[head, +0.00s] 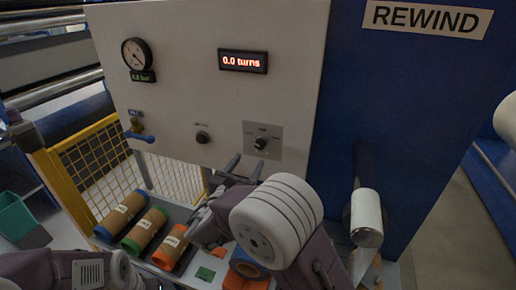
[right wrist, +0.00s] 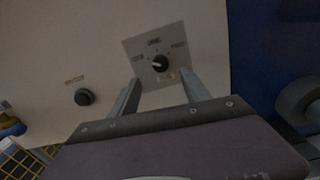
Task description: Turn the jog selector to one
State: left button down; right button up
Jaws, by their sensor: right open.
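The jog selector is a small black knob (head: 261,143) on a grey square plate (head: 276,128) on the pale panel. It also shows in the right wrist view (right wrist: 159,63), where a light pointer mark is on the knob. The plate's printed labels are too small to read. My right gripper (head: 245,164) is open and empty, just below and in front of the selector, apart from it. In the right wrist view its two fingers (right wrist: 160,88) point toward the plate, with the knob between and beyond their tips. My left arm shows at the bottom left; its gripper fingers are not visible.
A black knob (head: 202,137) sits left of the selector, and a blue-handled valve (head: 139,136) farther left. A gauge (head: 137,54) and a display reading "0.0 turns" (head: 243,61) are above. Labelled rolls (head: 145,229) lie below. A white roller (head: 366,217) stands out at right.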

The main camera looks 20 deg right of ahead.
aim_at(259, 146)
jog(key=p+x, duration=0.3)
jog(key=x, duration=0.5)
jog(key=shift+w+d, duration=0.45)
jog(key=shift+w, duration=0.1)
